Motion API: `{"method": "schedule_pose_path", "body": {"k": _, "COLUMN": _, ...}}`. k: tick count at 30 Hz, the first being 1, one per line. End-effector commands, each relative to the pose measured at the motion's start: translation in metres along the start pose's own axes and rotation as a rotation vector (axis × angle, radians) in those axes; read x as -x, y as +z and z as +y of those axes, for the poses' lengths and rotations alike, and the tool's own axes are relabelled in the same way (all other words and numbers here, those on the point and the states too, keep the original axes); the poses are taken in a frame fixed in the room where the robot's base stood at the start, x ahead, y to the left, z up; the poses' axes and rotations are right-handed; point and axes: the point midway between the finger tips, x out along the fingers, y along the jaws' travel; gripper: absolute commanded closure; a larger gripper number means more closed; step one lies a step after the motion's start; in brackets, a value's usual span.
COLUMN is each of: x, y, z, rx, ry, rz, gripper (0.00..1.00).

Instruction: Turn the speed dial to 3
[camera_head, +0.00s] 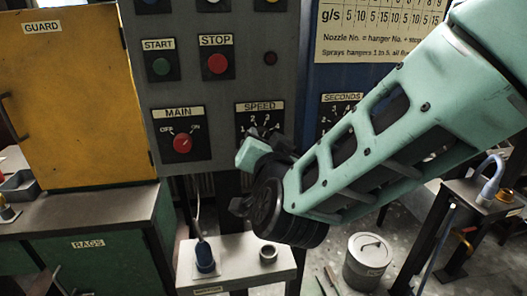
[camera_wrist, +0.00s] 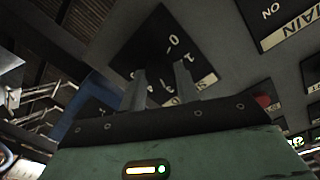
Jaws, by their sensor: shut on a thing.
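The speed dial's black plate (camera_head: 260,117) is on the grey control panel, under a SPEED label, with numbers around its upper edge. My gripper hides its lower part and the knob in the head view. In the wrist view the plate (camera_wrist: 150,42) shows upside down, with some numbers readable. My gripper (camera_wrist: 160,76) has its two grey fingers up against this plate, shut on the dial's knob between them. The knob itself is too dark and covered to tell which number it points to.
Left of the speed dial is the red MAIN knob (camera_head: 182,143), with the green START button (camera_head: 161,66) and red STOP button (camera_head: 217,63) above. The SECONDS dial (camera_head: 341,106) is on the right, partly behind my arm. A small table (camera_head: 236,272) stands below.

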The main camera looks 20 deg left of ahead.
Motion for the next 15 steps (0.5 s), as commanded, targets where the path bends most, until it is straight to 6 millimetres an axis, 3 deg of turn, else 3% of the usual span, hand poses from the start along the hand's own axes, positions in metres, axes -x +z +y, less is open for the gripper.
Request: {"method": "schedule_pose_path", "body": {"k": 15, "x": -0.0002, "y": -0.0003, "z": 0.0007, "rx": -0.049, "ry": 0.001, "rz": -0.003, "gripper": 0.91}}
